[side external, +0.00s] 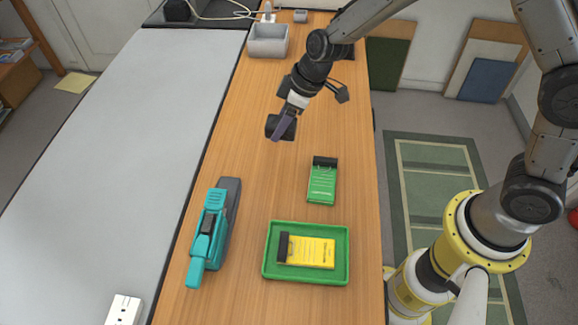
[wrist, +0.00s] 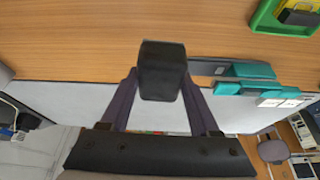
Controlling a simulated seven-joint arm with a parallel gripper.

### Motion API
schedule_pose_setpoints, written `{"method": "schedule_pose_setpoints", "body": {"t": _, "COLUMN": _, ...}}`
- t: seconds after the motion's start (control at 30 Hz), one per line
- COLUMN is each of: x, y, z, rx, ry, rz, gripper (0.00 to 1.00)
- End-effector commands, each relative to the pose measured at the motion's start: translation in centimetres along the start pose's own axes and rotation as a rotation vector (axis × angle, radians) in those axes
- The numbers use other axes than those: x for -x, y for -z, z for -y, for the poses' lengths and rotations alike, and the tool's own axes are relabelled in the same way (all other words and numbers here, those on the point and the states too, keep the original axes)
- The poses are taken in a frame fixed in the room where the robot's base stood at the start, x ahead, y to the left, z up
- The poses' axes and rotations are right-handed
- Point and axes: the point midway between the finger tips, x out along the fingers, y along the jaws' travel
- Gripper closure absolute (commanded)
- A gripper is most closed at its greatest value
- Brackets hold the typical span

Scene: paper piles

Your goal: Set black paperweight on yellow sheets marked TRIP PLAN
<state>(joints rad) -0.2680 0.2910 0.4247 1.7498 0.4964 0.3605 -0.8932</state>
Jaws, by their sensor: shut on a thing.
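My gripper (side external: 287,122) is shut on the black paperweight (side external: 274,127), a dark block held above the wooden table. In the wrist view the black paperweight (wrist: 161,70) sits between the two fingers. Yellow sheets (side external: 310,252) lie in a green tray (side external: 345,270) at the front of the table, with a dark strip along their left end. Their lettering is too small to read. The sheets also show at the top right of the wrist view (wrist: 301,15). My gripper is behind and above the tray, well apart from it.
Green sheets (side external: 322,185) with a dark strip at their top lie behind the tray. A teal and grey tool-like object (side external: 210,235) lies to the left. A grey bin (side external: 268,41) stands at the back.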

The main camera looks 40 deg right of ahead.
Motion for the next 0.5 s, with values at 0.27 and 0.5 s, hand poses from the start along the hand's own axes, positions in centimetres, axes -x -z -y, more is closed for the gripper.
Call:
{"method": "schedule_pose_setpoints", "body": {"t": 0.27, "x": 0.3, "y": -3.6, "z": 2.2, "rx": 0.004, "ry": 0.0, "rz": -0.003, "gripper": 1.0}}
{"method": "schedule_pose_setpoints", "body": {"t": 0.5, "x": 3.4, "y": -7.3, "z": 6.9, "rx": 0.066, "ry": 0.024, "rz": -0.007, "gripper": 1.0}}
